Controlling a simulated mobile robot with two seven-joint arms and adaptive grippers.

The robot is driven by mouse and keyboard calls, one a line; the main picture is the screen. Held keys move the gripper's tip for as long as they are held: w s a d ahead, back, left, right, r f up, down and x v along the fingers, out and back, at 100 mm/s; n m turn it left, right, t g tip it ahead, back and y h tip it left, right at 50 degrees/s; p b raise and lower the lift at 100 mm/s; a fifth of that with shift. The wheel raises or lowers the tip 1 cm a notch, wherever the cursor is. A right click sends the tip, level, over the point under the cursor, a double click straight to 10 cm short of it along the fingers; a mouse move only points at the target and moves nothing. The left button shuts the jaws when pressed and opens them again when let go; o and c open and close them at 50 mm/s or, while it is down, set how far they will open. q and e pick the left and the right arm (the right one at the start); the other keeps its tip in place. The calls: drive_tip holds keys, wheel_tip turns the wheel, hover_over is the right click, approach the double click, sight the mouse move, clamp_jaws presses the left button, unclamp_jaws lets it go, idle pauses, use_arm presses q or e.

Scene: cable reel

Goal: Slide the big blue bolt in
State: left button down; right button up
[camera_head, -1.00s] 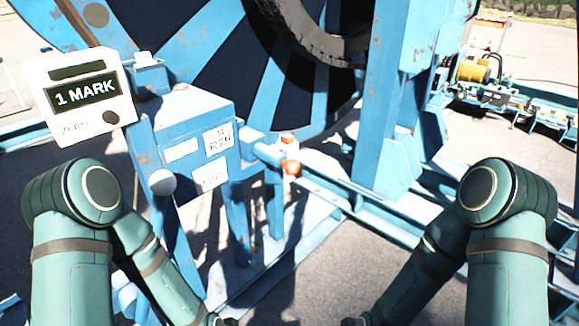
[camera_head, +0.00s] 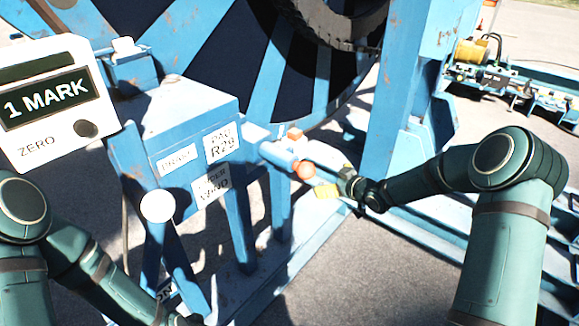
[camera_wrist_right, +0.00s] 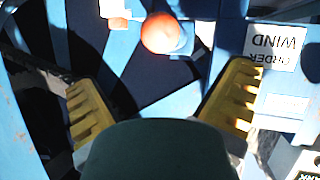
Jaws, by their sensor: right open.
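The big blue bolt (camera_head: 277,154) lies level in the side of the blue box and sticks out to the right. It ends in a round orange knob (camera_head: 304,169); the knob also shows at the top of the right wrist view (camera_wrist_right: 161,33). My right gripper (camera_head: 336,180) is open and empty, just right of the knob and apart from it. In the right wrist view its two yellow-padded fingers (camera_wrist_right: 158,78) stand wide apart, with the knob ahead between them. My left arm reaches down at the lower left; its gripper is out of view.
The blue box (camera_head: 185,120) carries white labels and stands on legs. A white counter (camera_head: 45,100) reading "1 MARK" is at the left. The large reel (camera_head: 265,85) fills the back. A blue post (camera_head: 400,90) rises right of the bolt, with frame rails below. Grey ground lies in front.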

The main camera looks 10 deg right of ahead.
sight(306, 171)
use_arm(q)
drive_tip(key=shift+s+d+f+b, duration=0.1)
drive_tip(key=shift+s+f+b, duration=0.2)
drive_tip(key=shift+f+b, duration=0.15)
use_arm(e)
drive_tip(key=x, duration=1.3)
drive_tip(key=shift+w+a, duration=0.15)
